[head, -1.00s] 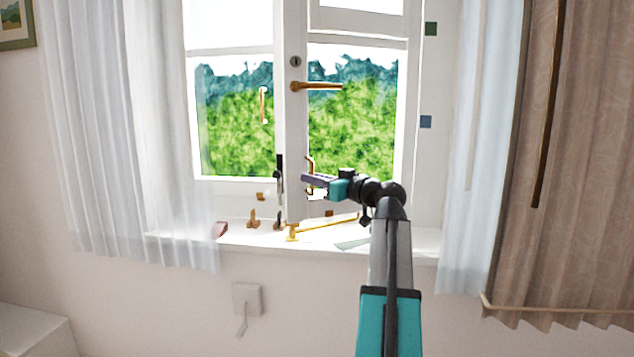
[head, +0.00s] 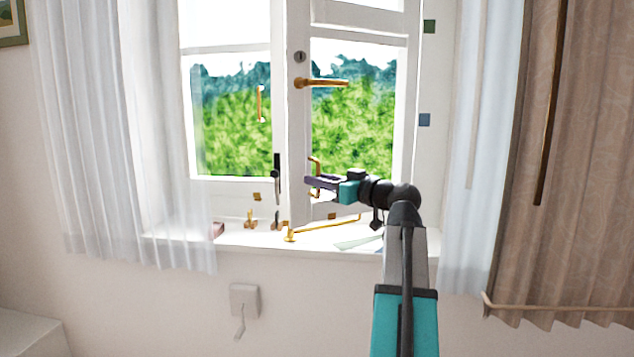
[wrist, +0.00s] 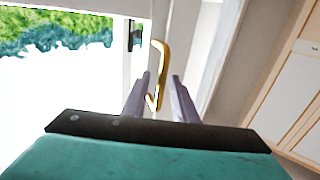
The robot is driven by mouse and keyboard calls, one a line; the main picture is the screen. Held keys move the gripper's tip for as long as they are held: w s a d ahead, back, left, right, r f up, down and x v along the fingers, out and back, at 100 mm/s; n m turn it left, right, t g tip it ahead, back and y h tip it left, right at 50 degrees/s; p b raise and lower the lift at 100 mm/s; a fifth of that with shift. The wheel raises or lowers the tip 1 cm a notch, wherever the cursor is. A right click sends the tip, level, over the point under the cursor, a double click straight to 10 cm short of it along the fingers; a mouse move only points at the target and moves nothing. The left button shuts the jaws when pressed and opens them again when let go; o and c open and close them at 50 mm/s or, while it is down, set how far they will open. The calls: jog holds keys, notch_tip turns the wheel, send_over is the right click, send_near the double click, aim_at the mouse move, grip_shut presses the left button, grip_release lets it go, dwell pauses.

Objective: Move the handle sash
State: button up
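The handle sash is the white right-hand window sash (head: 299,150), standing slightly open into the room. It has a brass lever handle (head: 322,83) and, lower down, a brass pull handle (head: 316,163). My gripper (head: 308,187) is at this pull handle. In the wrist view, the two fingers of my gripper (wrist: 161,77) are spread apart with the brass pull handle (wrist: 165,58) between them.
The sill (head: 250,238) holds small brass fittings and a brass stay bar (head: 325,228) below the sash. The left sash carries another brass handle (head: 260,104). A sheer curtain (head: 140,150) hangs left, a brown curtain (head: 560,170) right. A wall crank (head: 244,300) sits below.

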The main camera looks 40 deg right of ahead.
jog(key=shift+a, duration=0.1)
jog(key=shift+s, duration=0.1)
jog(key=s+d+b, duration=0.1)
jog(key=s, duration=1.2)
jog(key=shift+s, duration=0.25)
dwell(0.5)
